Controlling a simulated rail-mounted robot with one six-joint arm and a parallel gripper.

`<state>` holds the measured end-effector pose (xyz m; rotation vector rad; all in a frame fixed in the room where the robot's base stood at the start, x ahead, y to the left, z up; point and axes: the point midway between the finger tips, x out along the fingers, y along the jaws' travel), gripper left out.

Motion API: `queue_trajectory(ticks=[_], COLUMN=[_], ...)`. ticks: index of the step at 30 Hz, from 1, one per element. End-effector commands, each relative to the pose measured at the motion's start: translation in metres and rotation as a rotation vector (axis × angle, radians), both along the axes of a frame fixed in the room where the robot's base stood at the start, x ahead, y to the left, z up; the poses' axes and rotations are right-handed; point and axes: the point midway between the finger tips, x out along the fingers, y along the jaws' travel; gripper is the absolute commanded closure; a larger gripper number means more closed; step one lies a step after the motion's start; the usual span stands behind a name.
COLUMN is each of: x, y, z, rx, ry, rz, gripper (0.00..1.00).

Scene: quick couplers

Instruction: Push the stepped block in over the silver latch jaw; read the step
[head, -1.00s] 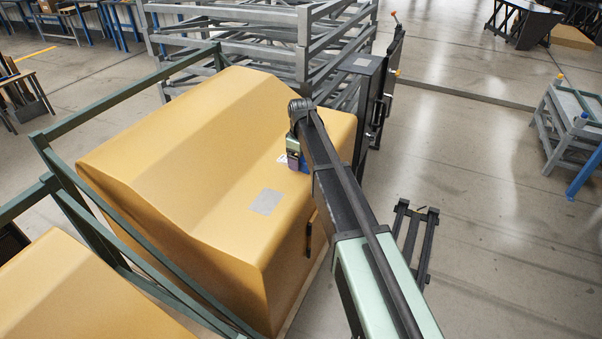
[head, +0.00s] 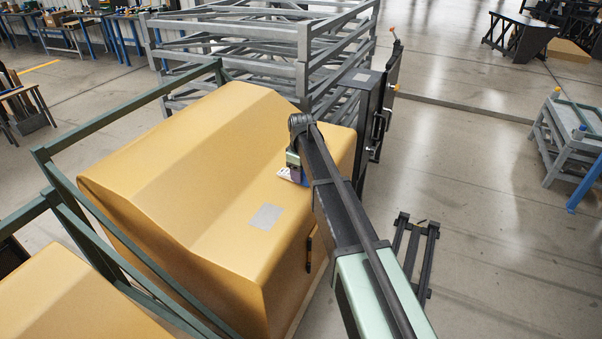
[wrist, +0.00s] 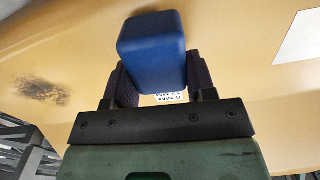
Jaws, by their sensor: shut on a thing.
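A blue block (wrist: 152,50) with rounded edges is held between the two dark fingers of my gripper (wrist: 161,82) in the wrist view. Its steps cannot be made out from this angle. A white label (wrist: 170,98) with dark print shows just below the block, partly covered and too cut off to read fully. In the head view my gripper (head: 294,168) is small, at the upper right face of the large tan covered load, mostly hidden by my arm. I cannot make out the silver latch jaw in either view, nor whether the block touches anything.
The large tan load (head: 190,200) fills the space by my gripper and bears a grey patch (head: 266,216). A dark upright panel with handles (head: 372,105) stands just beyond it. Green frame bars (head: 130,105) run along its left. Open floor (head: 480,190) lies to the right.

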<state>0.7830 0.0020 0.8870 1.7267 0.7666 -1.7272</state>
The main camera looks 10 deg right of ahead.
Motion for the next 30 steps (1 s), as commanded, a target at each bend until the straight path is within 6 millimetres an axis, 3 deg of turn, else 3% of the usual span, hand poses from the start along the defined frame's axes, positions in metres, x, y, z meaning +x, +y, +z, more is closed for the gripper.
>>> queue_trajectory(ticks=[7, 15, 18, 22, 30], x=[0.0, 0.0, 0.0, 0.0, 0.0], y=[0.0, 0.0, 0.0, 0.0, 0.0], z=[0.054, 0.155, 0.18, 0.195, 0.193], rx=[0.0, 0.0, 0.0, 0.0, 0.0], ry=[0.0, 0.0, 0.0, 0.0, 0.0], rz=[0.0, 0.0, 0.0, 0.0, 0.0], gripper=[0.77, 0.77, 0.77, 0.77, 0.77])
